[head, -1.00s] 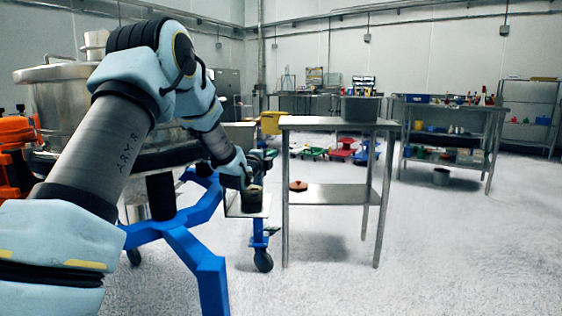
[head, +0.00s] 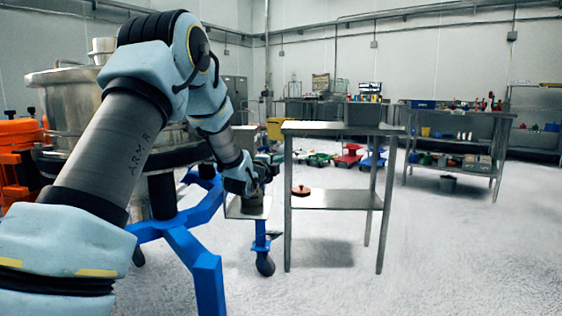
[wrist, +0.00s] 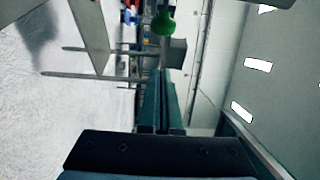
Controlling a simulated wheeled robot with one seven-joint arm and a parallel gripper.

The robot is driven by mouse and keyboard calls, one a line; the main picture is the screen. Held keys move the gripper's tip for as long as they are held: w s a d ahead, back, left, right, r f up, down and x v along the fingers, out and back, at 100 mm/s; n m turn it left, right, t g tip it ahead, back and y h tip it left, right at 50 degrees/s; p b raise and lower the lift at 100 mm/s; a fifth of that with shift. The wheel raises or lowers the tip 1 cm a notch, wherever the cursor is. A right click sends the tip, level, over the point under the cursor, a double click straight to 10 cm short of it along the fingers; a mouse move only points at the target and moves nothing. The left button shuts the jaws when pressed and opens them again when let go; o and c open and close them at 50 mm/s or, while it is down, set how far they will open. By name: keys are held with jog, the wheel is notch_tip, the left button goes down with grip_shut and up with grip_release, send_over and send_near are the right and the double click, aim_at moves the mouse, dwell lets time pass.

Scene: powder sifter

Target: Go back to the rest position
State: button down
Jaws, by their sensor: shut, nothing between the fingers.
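My arm reaches from the lower left of the head view past the steel sifter drum (head: 75,100). My gripper (head: 266,172) is at its end, over or in front of a small dark pot (head: 254,203). The pot stands on a small platform (head: 233,210) on a blue-legged wheeled stand. In the wrist view, the two dark green fingers of my gripper (wrist: 162,75) lie together with nothing between them. The gap between gripper and pot is hard to judge.
A steel table (head: 335,128) with a lower shelf stands right of my gripper. A blue frame (head: 190,250) supports the drum. A green rounded thing (wrist: 163,22) shows beyond the fingers.

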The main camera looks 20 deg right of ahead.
jog(key=s+a+f+n+g+y, duration=0.1)
jog(key=s+a+f+n+y, duration=0.3)
jog(key=a, duration=0.5)
jog(key=s+a+f+n+g+y, duration=0.15)
jog(key=a+n, duration=0.35)
jog(key=a, duration=0.5)
jog(key=s+a+f+n+g+y, duration=0.1)
jog(key=s+a+f+n+y, duration=0.25)
jog(key=a, duration=0.55)
jog(key=s+a+f+n+g+y, duration=0.2)
jog(key=s+a+n+g, duration=0.1)
jog(key=s+a+n, duration=0.5)
jog(key=s+a+f+n+g+y, duration=0.2)
jog(key=s+a+n+g, duration=0.3)
jog(key=s+a, duration=0.4)
notch_tip(320, 180, up, 28)
jog(key=s+d+t+p, duration=0.1)
jog(key=s+p, duration=0.1)
jog(key=p, duration=2.6)
jog(key=shift+d+n, duration=0.2)
jog(key=shift+n, duration=0.25)
